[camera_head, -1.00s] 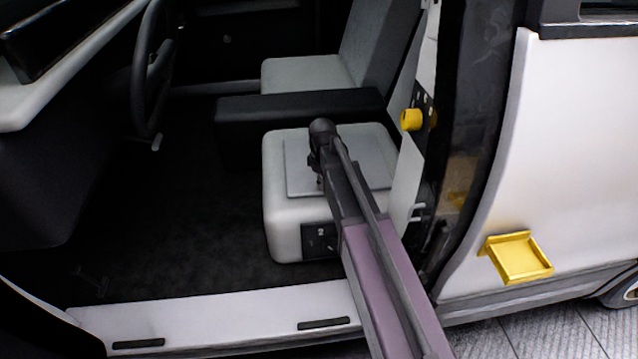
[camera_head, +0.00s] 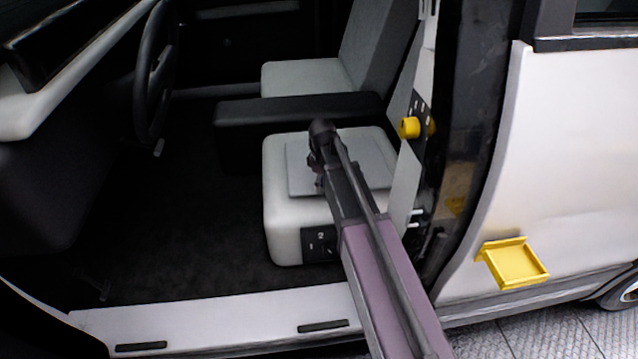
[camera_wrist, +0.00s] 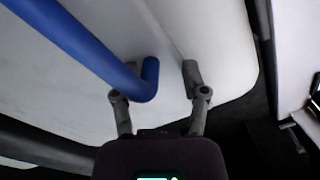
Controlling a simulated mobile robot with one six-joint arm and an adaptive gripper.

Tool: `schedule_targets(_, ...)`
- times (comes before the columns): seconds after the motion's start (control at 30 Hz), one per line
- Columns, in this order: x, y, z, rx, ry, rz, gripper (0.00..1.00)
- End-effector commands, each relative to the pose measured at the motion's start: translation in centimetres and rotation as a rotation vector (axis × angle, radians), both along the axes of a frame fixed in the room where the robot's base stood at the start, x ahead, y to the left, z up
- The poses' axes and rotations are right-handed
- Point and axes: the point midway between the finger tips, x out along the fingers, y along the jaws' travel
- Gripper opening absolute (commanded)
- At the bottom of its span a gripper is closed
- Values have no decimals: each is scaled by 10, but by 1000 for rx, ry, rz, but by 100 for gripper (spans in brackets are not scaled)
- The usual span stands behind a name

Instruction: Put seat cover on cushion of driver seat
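The driver seat cushion (camera_head: 285,222) is a light grey block inside the open doorway. A flat, slightly darker grey square, which looks like the seat cover (camera_head: 300,170), lies on its top; my arm hides part of it. My gripper (camera_head: 320,184) points down over this square, small and dark in the head view. In the wrist view my gripper (camera_wrist: 171,80) has its fingers apart, with the pale cushion (camera_wrist: 215,40) beneath. A blue bent bar (camera_wrist: 85,45) crosses by the left finger and hides its tip. I see nothing clamped between the fingers.
A black armrest (camera_head: 295,108) lies behind the cushion. The seat belt pillar with a yellow knob (camera_head: 410,127) stands close on the right. The steering wheel (camera_head: 153,85) is at left, over open dark floor. A yellow tray (camera_head: 515,264) sticks out from the outer panel.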

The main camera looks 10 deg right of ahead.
Motion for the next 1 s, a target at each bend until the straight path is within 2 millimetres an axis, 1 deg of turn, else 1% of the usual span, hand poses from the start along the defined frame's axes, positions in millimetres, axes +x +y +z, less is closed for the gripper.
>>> schedule_targets(0.03, 0, 0, 9, 0, 0, 0, 57)
schedule_targets(0.1, 0, 0, 15, 0, 0, 0, 57)
schedule_targets(1.0, 1, -1, 89, 1, 1, 0, 57)
